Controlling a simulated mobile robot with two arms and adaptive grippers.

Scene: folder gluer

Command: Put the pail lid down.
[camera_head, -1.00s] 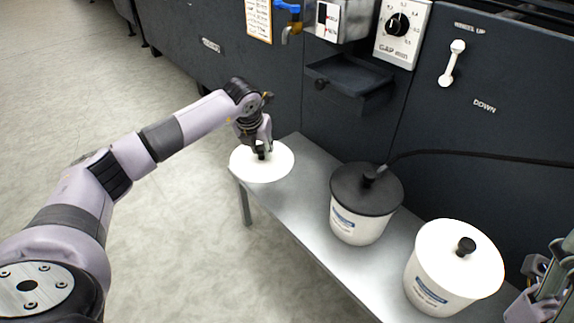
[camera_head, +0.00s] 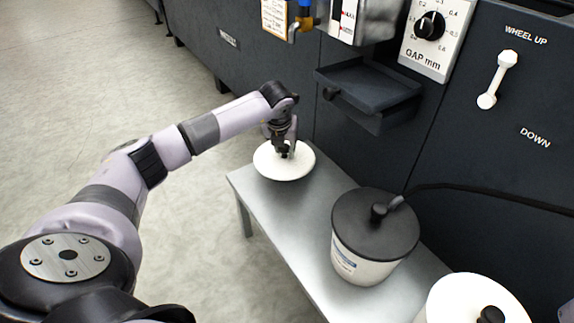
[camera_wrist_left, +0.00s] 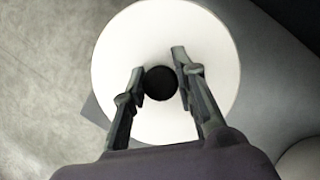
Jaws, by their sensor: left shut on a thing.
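The pail lid (camera_head: 284,173), a round white disc with a black knob, is over the far left end of the grey metal bench (camera_head: 262,205). My left gripper (camera_head: 285,149) is above the lid's middle, shut on its knob. In the left wrist view the white lid (camera_wrist_left: 165,25) fills the middle, with its black knob (camera_wrist_left: 160,84) between the two fingers of my left gripper (camera_wrist_left: 158,65). I cannot tell whether the lid touches the bench top. My right gripper is not in view.
A white pail with a black lid (camera_head: 362,222) and a hose stands mid-bench. Another white-lidded pail (camera_head: 458,300) is cut off at the lower right. A dark machine (camera_head: 470,140) with a small tray (camera_head: 375,85) rises behind. The bench between held lid and black-lidded pail is clear.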

